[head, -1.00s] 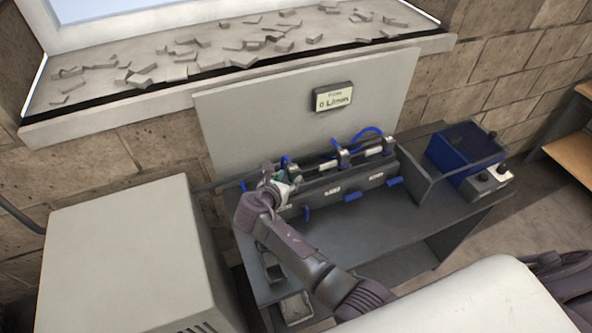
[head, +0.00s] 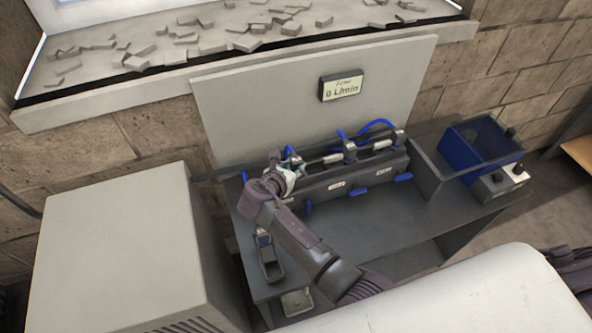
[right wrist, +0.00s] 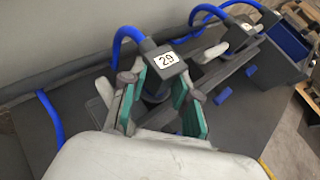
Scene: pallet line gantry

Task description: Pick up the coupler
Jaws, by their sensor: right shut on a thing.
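The coupler (right wrist: 165,66) appears to be the dark grey block with a white "29" label and a blue hose curving from its top, in the right wrist view. My right gripper (right wrist: 160,86) has its green-padded fingers on either side of it and is shut on it. In the head view my right gripper (head: 290,172) is at the left end of the dark manifold (head: 340,183), and the coupler is mostly hidden there. My left gripper is not in view.
More blue-hosed fittings (head: 350,150) stand along the manifold to the right. A blue bin (head: 468,148) and a grey control box (head: 497,182) are at the bench's right. A display panel (head: 341,86) reads 0 L/min. A dark handheld device (head: 268,258) lies at the bench's left.

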